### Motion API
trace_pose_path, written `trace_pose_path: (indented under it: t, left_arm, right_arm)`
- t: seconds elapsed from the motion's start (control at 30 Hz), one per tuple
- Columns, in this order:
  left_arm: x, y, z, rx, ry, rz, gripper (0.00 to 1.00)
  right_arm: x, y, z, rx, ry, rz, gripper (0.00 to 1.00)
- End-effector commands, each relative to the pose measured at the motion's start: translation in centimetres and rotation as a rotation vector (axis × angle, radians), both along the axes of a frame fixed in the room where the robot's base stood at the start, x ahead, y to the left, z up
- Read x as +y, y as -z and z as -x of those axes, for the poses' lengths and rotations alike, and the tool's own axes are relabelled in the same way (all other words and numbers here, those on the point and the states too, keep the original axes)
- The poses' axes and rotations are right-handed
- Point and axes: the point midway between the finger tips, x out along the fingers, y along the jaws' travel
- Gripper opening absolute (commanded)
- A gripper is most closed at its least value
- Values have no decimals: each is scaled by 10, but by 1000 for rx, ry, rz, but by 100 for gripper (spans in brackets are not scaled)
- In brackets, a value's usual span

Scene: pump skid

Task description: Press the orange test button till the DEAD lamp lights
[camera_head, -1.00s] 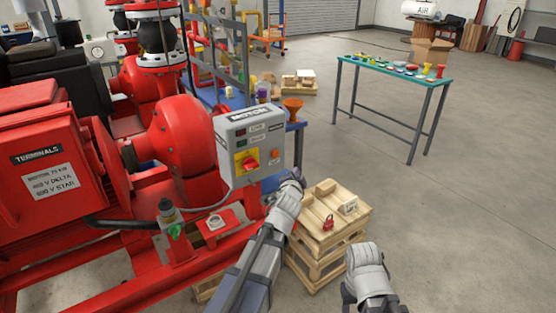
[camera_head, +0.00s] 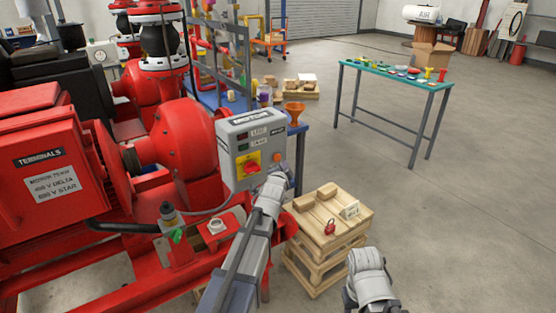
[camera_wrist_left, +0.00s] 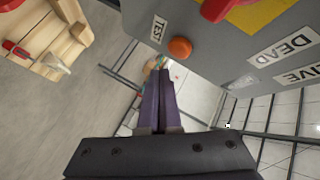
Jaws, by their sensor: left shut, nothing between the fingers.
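The grey MOTOR box (camera_head: 232,150) stands beside the red pump. It carries a red rotary switch on a yellow plate (camera_head: 250,165) and the orange test button (camera_head: 277,157) at its lower right. In the left wrist view the button (camera_wrist_left: 179,47) sits by the TEST label, with the DEAD label (camera_wrist_left: 293,45) to its right. My left gripper (camera_head: 279,176) is shut and empty just below the button; its fingertips (camera_wrist_left: 160,68) look close, but contact cannot be told. The lamps beside LIVE and DEAD (camera_head: 242,144) are too small to judge. My right gripper (camera_head: 352,296) is low at the front, its fingers mostly hidden.
A wooden pallet stack (camera_head: 335,246) with a red padlock (camera_head: 330,226) and wood blocks stands right of my left arm. An orange funnel (camera_head: 294,111) is behind the box. A green-topped table (camera_head: 395,78) stands farther back, with open floor around it.

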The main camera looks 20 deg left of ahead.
Motion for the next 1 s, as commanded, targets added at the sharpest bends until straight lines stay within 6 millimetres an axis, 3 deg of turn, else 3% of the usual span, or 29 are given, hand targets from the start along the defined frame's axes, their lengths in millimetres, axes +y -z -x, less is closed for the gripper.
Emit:
trace_pose_path:
  t: [0.23,1.0]
  left_arm:
    - [11,0,-8,-1,-1,1,0]
    - [11,0,-8,0,0,0,0]
  right_arm:
    - [0,0,0,0,0,0,50]
    - [0,0,0,0,0,0,50]
